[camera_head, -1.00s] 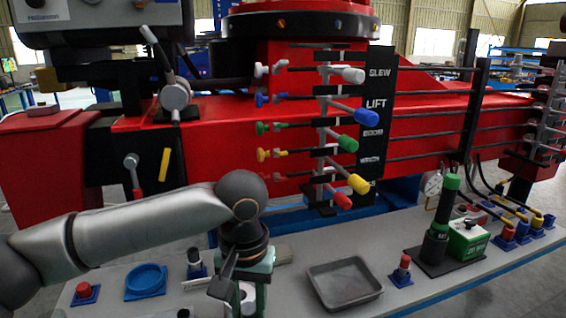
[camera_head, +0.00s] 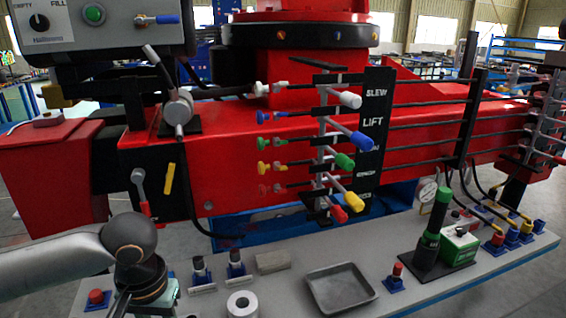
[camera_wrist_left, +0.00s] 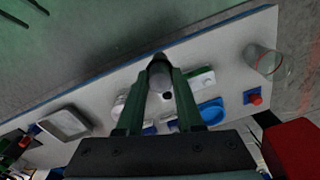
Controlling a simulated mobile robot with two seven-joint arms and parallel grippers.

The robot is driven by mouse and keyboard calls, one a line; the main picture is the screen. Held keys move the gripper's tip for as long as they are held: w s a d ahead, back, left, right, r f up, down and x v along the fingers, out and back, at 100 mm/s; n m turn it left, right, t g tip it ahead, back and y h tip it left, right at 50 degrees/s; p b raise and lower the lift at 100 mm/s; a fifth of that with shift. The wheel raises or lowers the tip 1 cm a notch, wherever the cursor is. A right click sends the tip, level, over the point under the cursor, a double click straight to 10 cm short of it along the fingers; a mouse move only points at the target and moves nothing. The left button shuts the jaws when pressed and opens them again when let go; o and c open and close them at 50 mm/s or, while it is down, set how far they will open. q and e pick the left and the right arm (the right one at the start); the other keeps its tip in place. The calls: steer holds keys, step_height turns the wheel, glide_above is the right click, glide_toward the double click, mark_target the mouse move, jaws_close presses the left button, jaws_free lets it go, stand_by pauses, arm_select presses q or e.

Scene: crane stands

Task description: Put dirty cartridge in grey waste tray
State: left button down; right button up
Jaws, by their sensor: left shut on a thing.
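The tray also shows at the left of the wrist view (camera_wrist_left: 66,124), apart from the gripper. My right gripper is not in view.
A white ring-shaped roll (camera_head: 242,305), two dark-topped posts (camera_head: 236,264) and a grey block (camera_head: 272,261) stand between gripper and tray. A blue dish (camera_wrist_left: 211,111) and a clear beaker (camera_wrist_left: 264,60) show in the wrist view. Red machinery with levers (camera_head: 340,160) rises behind.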

arm_select(q)
step_height(320, 180, up, 7)
steer(key=s+p, duration=0.2)
steer(key=p, duration=0.4)
steer(key=shift+f, duration=0.15)
